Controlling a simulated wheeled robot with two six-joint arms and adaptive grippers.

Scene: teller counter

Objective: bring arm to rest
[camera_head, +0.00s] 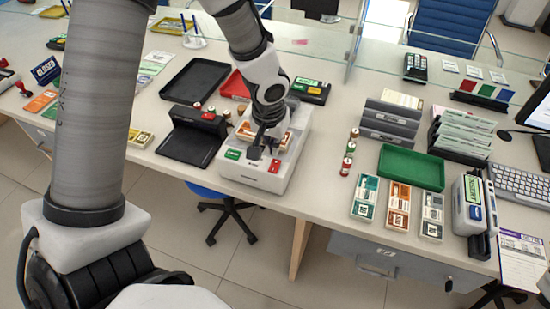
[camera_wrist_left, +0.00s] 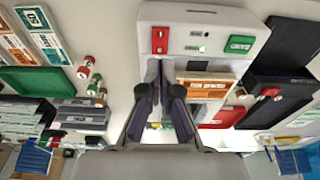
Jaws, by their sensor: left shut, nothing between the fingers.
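My left arm comes in from the left of the head view, rises, and bends down at the upper middle. My left gripper (camera_head: 260,148) is over the white counter machine (camera_head: 255,179) with a green and a red button. In the left wrist view, the gripper's dark fingers (camera_wrist_left: 165,78) are close together with nothing held, in front of the same white machine (camera_wrist_left: 190,18). An orange-and-white banded bundle (camera_wrist_left: 205,89) lies in the machine beside the fingers. Whether the fingertips touch the machine I cannot tell. My right gripper is in neither view.
A black tray (camera_head: 194,76) and a red tray (camera_head: 235,88) lie behind the machine, with a black device (camera_head: 193,140) at its left. Small rolls (camera_head: 348,160), a green tray (camera_head: 412,167) and note bundles (camera_head: 398,206) are to the right. The counter between machine and rolls is clear.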

